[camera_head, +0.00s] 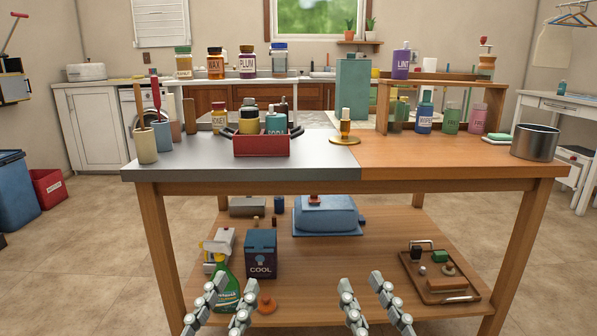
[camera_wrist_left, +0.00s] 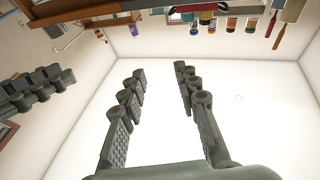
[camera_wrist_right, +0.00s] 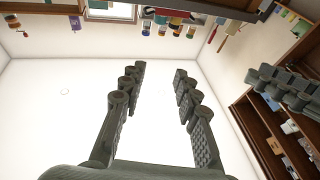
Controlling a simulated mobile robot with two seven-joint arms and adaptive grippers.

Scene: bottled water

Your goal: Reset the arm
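My left gripper (camera_head: 224,305) is at the bottom of the head view, in front of the table's lower shelf, with its two fingers spread apart. In the left wrist view the left gripper (camera_wrist_left: 160,85) shows nothing between its fingers. My right gripper (camera_head: 371,303) is beside it, to the right, also with its fingers apart. In the right wrist view the right gripper (camera_wrist_right: 160,85) is empty too. Both grippers are below the tabletop level in the head view, and each points away from me. The left gripper overlaps a green spray bottle (camera_head: 226,284) in the picture; I cannot tell the gap.
A table (camera_head: 260,187) with a grey left half and wooden right half stands ahead. The lower shelf (camera_head: 350,262) holds a blue box (camera_head: 261,254) and a tray (camera_head: 440,290).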

